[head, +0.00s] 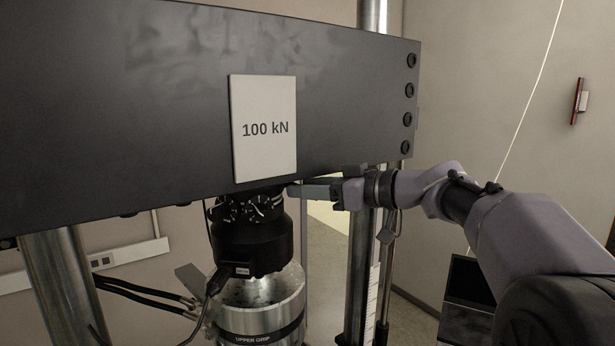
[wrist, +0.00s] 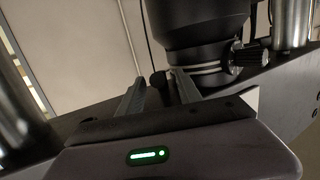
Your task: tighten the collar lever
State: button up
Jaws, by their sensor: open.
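The collar (head: 247,207) is a dark ring with bright marks, between the crosshead and the black load cell (head: 252,245). In the wrist view its pale band (wrist: 212,68) shows beside a ribbed black knob (wrist: 250,57). A small dark rounded stub (wrist: 158,82), which looks like the end of the collar lever, shows between my fingertips; contact cannot be told. My gripper (head: 297,189) is at the right of the collar, just under the crosshead. In the wrist view my gripper (wrist: 157,84) is open, its two fingers apart. The lever is not clear in the head view.
The black crosshead (head: 335,95) with a "100 kN" plate (head: 264,128) is just above my gripper. A steel column (head: 362,270) stands behind my wrist. The silver upper grip (head: 262,312) and black hoses (head: 145,290) are below and left.

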jog(key=shift+w+a+f, duration=0.1)
jog(key=shift+w+a, duration=0.1)
jog(key=shift+s, duration=0.1)
jog(key=shift+c, duration=0.4)
grip_shut()
jog(key=n+g, duration=0.1)
jog(key=n+g+y+p, duration=0.1)
jog(key=d+n+g+y, duration=0.1)
jog(key=g, duration=0.1)
jog(key=shift+r+n+p, duration=0.3)
jog(key=shift+r+p, duration=0.05)
jog(key=shift+r, duration=0.05)
jog(key=shift+o, duration=1.3)
grip_release()
jog(key=shift+d, duration=0.1)
